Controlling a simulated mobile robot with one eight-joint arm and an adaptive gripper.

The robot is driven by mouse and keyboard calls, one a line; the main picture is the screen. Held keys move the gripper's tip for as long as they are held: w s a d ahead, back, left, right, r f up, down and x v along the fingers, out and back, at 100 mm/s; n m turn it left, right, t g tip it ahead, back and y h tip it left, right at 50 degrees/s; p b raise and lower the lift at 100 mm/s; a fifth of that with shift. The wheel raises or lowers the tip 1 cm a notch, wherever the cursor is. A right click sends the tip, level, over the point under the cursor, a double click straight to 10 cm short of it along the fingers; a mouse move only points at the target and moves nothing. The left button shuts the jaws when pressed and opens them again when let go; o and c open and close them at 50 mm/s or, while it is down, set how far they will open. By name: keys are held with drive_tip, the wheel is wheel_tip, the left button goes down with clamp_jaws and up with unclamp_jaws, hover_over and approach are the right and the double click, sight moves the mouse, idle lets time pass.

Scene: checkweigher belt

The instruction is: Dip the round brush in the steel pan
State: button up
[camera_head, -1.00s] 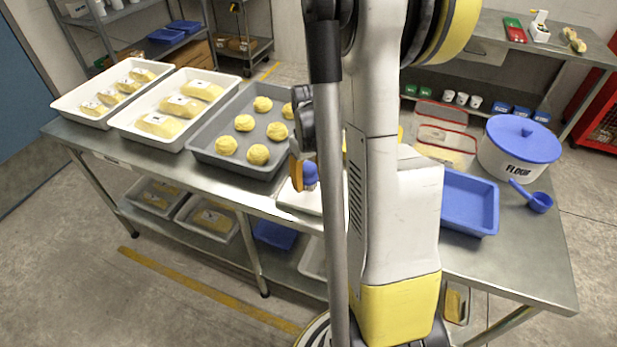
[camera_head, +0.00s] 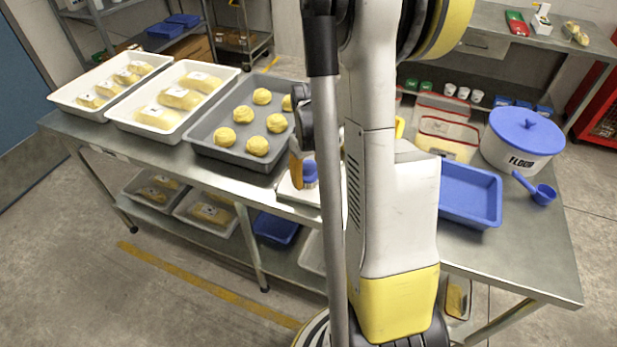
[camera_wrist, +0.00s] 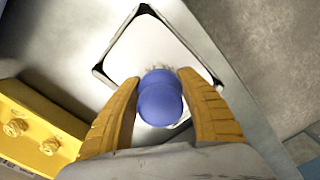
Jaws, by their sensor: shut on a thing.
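The round brush (camera_wrist: 160,98) shows as a rounded blue handle between the two yellow fingers of my gripper (camera_wrist: 160,100). A few pale bristles show just past the handle in the wrist view; the rest of the brush head is hidden. In the head view the blue brush (camera_head: 310,172) is beside an orange-yellow finger of my gripper (camera_head: 297,168). Behind the brush is a pale square plate with dark corners (camera_wrist: 135,52), which also shows in the head view (camera_head: 289,190). I cannot tell whether this is the steel pan, or whether the bristles touch it.
A grey tray of dough balls (camera_head: 205,142) and two white trays, the nearer one here (camera_head: 125,118), are on the bench to the left. To the right are a blue tray (camera_head: 468,192), a flour tub (camera_head: 515,155) and a blue scoop (camera_head: 543,194). My arm hides the bench's middle.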

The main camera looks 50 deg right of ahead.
sight(308, 165)
drive_tip(key=shift+f+b, duration=0.55)
drive_tip(key=shift+b, duration=0.05)
idle(1.4)
drive_tip(key=shift+r, duration=0.15)
drive_tip(key=shift+r+p, duration=2.55)
drive_tip(key=shift+r, duration=0.85)
